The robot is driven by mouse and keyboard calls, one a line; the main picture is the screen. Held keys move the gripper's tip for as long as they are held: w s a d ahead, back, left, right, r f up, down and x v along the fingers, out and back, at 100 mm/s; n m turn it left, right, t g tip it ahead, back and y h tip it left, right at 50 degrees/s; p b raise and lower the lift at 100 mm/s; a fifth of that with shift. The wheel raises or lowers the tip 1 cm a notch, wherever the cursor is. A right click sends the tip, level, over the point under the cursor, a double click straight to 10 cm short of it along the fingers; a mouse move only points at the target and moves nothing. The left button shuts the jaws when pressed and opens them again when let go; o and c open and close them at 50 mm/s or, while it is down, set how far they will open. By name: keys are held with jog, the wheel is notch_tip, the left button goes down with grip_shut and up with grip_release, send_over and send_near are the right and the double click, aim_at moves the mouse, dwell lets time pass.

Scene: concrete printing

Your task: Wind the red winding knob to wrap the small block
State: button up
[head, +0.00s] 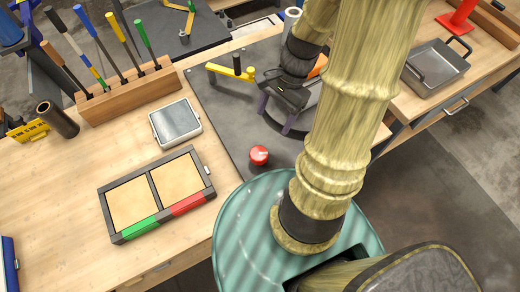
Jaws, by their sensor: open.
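A round red knob-like piece (259,155) sits on the dark mat (225,90), just in front of my gripper and apart from it; I cannot tell if it is the winding knob. My gripper (275,116) is open, pointing down over a grey round part on the mat. A yellow crank arm (222,70) with a black upright handle (237,64) lies behind the gripper to the left. An orange piece (318,66) shows partly behind my arm. I cannot make out the small block.
A two-compartment tray (148,236) with green and red front marks, a grey-topped box (175,122) and a wooden tool rack (130,95) stand on the left. A metal pan (436,68) stands on the right bench. Bare wood lies at the lower left.

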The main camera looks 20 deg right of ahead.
aim_at(259, 153)
jog(key=b+x, duration=0.2)
jog(key=x, duration=1.2)
jog(key=c, duration=1)
